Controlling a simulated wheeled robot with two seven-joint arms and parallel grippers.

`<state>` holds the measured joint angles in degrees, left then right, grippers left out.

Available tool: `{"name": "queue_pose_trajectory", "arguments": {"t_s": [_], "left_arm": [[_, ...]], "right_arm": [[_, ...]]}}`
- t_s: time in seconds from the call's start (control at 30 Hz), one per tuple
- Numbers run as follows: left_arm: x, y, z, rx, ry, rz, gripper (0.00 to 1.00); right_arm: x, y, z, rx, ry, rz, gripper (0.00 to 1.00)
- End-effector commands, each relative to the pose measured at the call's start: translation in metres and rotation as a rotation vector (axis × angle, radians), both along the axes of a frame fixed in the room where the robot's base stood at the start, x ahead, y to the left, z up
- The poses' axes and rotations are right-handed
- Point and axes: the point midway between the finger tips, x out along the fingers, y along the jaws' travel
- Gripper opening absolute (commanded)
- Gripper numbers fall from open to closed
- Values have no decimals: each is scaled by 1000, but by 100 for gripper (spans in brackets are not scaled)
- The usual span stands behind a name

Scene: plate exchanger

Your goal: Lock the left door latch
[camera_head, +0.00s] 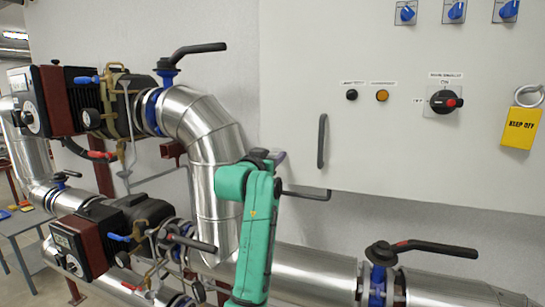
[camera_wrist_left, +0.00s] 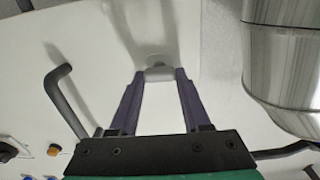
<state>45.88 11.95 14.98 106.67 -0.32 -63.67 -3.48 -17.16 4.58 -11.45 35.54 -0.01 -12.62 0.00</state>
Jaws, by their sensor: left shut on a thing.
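The left door latch (camera_wrist_left: 158,73) shows in the left wrist view as a small, pale grey piece on the white cabinet face. My left gripper (camera_wrist_left: 160,76) has its two purple fingers on either side of the latch, shut on it. In the head view, my left gripper (camera_head: 277,157) reaches up to the left edge of the cabinet door (camera_head: 390,150). There the gripper and green arm hide the latch, so I cannot tell its turn from that view. My right gripper is not in view.
A dark vertical handle (camera_head: 321,141) stands out just right of my gripper, and a dark lever (camera_head: 307,193) lies below it. A shiny bent pipe (camera_head: 205,125) is close on the left. A valve with a black lever (camera_head: 430,247) sits at lower right.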

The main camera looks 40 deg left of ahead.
Motion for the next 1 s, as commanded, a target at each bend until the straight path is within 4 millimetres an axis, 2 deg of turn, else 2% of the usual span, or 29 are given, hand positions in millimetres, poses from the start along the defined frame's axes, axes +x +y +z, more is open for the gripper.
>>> {"name": "queue_pose_trajectory", "arguments": {"t_s": [0.37,1.0], "left_arm": [[0,0,0,184,65,2,0],[1,-3,-1,750,263,1,0]], "right_arm": [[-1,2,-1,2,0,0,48],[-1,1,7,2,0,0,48]]}}
